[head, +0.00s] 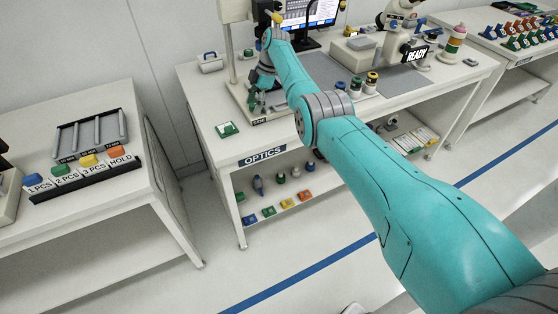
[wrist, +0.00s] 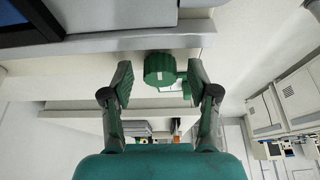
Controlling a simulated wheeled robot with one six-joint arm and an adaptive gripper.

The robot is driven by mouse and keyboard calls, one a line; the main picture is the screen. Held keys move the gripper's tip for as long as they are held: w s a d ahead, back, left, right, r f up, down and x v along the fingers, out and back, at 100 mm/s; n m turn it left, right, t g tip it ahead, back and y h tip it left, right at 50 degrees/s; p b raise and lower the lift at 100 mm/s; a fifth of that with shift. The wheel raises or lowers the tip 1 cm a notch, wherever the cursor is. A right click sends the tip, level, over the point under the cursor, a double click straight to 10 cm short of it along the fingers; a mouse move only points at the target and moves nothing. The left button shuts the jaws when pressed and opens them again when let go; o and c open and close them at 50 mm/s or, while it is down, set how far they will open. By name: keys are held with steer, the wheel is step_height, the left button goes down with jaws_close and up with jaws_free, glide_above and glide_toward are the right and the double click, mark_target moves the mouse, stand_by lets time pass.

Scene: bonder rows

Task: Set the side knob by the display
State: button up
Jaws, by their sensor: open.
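A round dark green knob (wrist: 160,69) with ribbed sides and a small white mark on its face shows in the wrist view. It sits below a pale ledge, between and slightly beyond the two fingertips of my gripper (wrist: 160,84). The fingers are open, with a gap on each side of the knob. In the head view my gripper (head: 257,95) is low beside the upright stand on the OPTICS bench, and I cannot make out the knob there. The lit display (head: 306,13) stands at the back of that bench. A dark screen-like panel (wrist: 18,22) fills the wrist view's upper left corner.
The OPTICS bench (head: 209,100) carries a microscope (head: 396,40) with a READY sign, several small bottles and a green-edged card (head: 227,129). A left table (head: 105,190) holds a grey tray and coloured labelled buttons. Open floor lies in front.

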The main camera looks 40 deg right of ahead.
steer(key=shift+m, duration=0.3)
